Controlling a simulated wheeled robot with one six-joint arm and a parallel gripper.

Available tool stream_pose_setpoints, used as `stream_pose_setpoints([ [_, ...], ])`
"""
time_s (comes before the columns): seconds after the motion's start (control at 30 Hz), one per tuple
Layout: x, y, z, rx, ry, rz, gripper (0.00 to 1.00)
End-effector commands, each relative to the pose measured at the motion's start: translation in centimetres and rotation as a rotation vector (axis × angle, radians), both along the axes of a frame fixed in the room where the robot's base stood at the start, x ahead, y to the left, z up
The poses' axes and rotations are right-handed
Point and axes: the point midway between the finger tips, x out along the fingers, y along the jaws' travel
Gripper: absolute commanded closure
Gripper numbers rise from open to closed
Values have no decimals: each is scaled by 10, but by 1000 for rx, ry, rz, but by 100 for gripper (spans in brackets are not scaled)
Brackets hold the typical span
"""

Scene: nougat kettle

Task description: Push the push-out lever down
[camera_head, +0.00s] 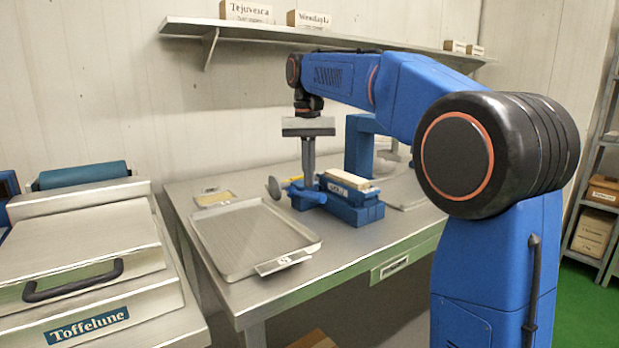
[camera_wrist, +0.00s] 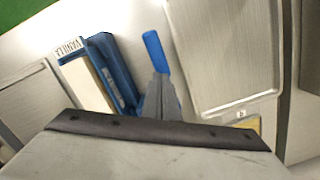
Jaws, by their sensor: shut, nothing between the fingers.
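The push-out lever, a blue rod (camera_head: 312,196), sticks out at the left end of a blue press-like fixture (camera_head: 362,213) on the steel table. In the wrist view the lever (camera_wrist: 154,52) shows just beyond my fingertips. My gripper (camera_head: 308,183) points down with its grey fingers shut and empty. Its tips (camera_wrist: 159,80) are right at the lever; I cannot tell whether they touch it. A pale block (camera_head: 347,182) lies in a blue holder on the fixture. The lever's pivot is hidden.
A metal tray (camera_head: 204,243) with a small label plate lies left of the fixture. A grey round disc (camera_head: 274,188) stands close to the lever. A blue upright (camera_head: 360,147) rises behind the fixture. A wall shelf (camera_head: 300,33) runs above.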

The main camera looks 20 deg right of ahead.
Motion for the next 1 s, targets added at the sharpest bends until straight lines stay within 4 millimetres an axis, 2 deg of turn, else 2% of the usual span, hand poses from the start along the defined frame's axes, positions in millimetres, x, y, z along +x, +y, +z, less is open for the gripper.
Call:
stream_pose_setpoints([
  [0.17, 19, -3, 6, 0, -1, -1, 100],
  [0.53, 20, -4, 10, 0, -1, 0, 100],
  [1.0, 27, -5, 70, 0, -1, -1, 100],
])
